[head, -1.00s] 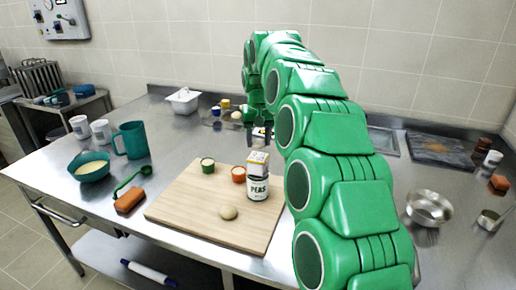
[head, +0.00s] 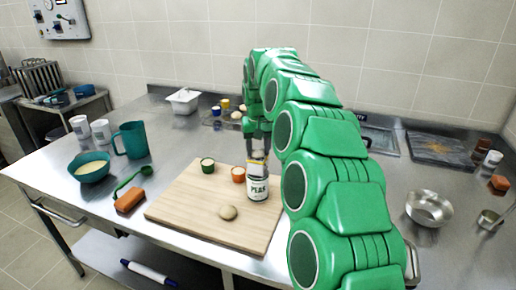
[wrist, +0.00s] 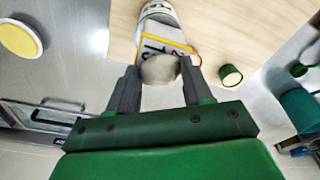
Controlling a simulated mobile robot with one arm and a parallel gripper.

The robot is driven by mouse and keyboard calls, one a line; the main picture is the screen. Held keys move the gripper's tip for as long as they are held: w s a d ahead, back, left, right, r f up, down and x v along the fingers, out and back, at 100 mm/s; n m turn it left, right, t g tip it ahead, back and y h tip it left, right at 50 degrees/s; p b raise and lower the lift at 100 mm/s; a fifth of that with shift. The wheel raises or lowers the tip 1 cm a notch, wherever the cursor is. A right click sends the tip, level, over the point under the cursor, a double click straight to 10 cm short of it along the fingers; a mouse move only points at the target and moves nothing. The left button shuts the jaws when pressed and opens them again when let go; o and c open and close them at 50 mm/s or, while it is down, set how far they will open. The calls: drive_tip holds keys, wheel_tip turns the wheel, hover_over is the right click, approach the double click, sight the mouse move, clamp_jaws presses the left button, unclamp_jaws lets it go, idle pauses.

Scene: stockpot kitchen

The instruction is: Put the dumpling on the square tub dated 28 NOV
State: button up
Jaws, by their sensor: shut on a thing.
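My gripper (head: 258,145) is shut on a pale round dumpling (wrist: 160,69), seen between the fingertips in the wrist view. In the head view the gripper is just above a small square tub (head: 256,166) on top of a PEAS can (head: 258,188). In the wrist view the white tub (wrist: 162,42) has a yellow edge and dark characters, partly covered by the dumpling; I cannot read the date. I cannot tell whether the dumpling touches the tub. Another dumpling (head: 228,212) lies on the wooden board (head: 180,210).
A green cup (head: 207,165) and an orange cup (head: 238,174) stand on the board beside the can. A teal jug (head: 131,140), a bowl (head: 91,167) and an orange sponge (head: 130,201) are at the left. A metal bowl (head: 429,207) is at the right.

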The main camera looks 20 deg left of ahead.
sight(259, 155)
drive_tip(key=shift+f, duration=0.1)
drive_tip(key=o, duration=1)
drive_tip(key=r, duration=0.4)
drive_tip(key=s+r, duration=0.1)
drive_tip(key=r, duration=0.7)
drive_tip(key=shift+s+d, duration=0.15)
drive_tip(key=shift+d, duration=0.2)
